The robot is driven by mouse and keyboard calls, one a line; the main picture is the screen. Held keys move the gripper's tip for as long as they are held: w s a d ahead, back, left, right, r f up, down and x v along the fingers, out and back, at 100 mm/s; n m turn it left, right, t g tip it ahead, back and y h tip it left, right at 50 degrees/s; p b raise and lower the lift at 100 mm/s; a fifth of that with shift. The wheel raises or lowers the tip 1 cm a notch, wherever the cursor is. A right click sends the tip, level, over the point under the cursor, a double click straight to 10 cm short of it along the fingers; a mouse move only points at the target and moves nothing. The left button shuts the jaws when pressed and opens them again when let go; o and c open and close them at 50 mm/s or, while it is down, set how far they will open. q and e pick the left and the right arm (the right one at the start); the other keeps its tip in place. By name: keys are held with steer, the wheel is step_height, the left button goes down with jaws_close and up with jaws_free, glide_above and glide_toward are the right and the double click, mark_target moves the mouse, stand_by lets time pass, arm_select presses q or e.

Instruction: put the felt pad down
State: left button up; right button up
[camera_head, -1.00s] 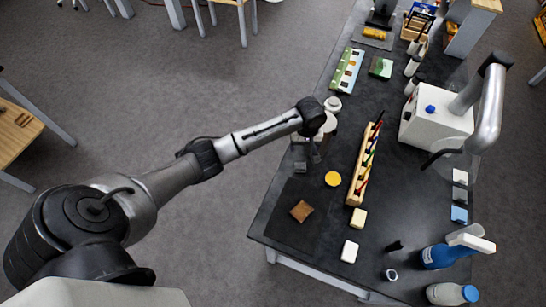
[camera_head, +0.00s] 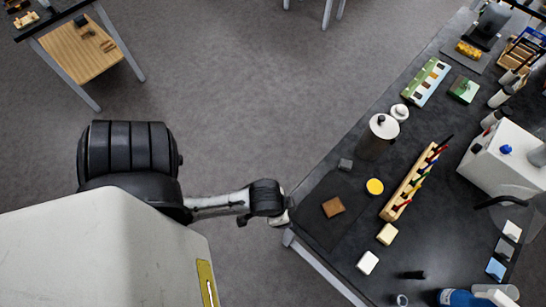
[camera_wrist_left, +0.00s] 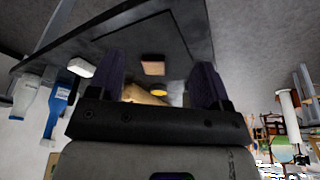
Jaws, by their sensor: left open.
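A small dark grey square (camera_head: 345,164), which looks like the felt pad, lies flat on the black table beside the steel canister. My left gripper (camera_head: 284,217) is at the table's near left edge, apart from the grey square. In the left wrist view its two dark purple fingers (camera_wrist_left: 160,65) are spread wide with nothing held between them. A brown square fragment (camera_head: 333,207) lies on a dark mat (camera_head: 318,225). The fragment also shows beyond the fingers in the wrist view (camera_wrist_left: 153,68). My right gripper is in neither view.
A yellow disc (camera_head: 375,187), a wooden rack of coloured tools (camera_head: 408,186), a cream block (camera_head: 387,234) and a white block (camera_head: 368,262) stand right of the mat. Open floor lies left of the table.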

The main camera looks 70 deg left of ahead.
arm_select(q)
steer(key=s+r, duration=0.1)
steer(key=s, duration=0.1)
steer(key=shift+s+a+r+m, duration=0.35)
steer(key=shift+s+r+m, duration=0.05)
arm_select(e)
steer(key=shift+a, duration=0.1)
